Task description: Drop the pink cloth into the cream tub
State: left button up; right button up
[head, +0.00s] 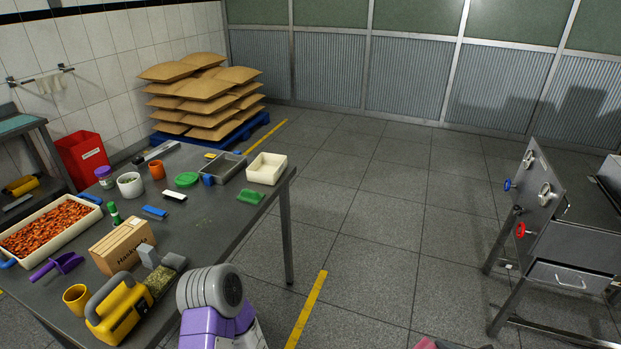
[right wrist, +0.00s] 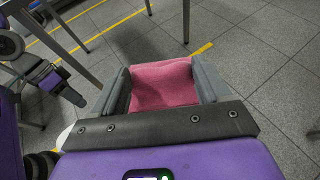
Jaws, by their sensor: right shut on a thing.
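The pink cloth (right wrist: 163,82) fills the space between the fingers of my right gripper (right wrist: 160,68) in the right wrist view. The gripper is shut on it, above the grey floor. In the head view, a small pink patch of the cloth (head: 427,344) shows at the bottom edge, right of centre, well away from the table. The cream tub (head: 254,180) stands on the table's far right corner and looks empty. My left arm shows at the bottom of the head view. Its small, dark end (right wrist: 76,97) shows at the left of the right wrist view, its fingers unclear.
The dark table (head: 213,218) holds a grey tray (head: 240,161), a green cloth (head: 250,196), a cardboard box (head: 122,245) and a white tray of orange pieces (head: 92,218). A metal machine (head: 567,240) stands at right.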

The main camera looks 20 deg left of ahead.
aim_at(268, 168)
jog(key=u, duration=0.8)
jog(key=i, duration=0.2)
jog(key=u, duration=0.05)
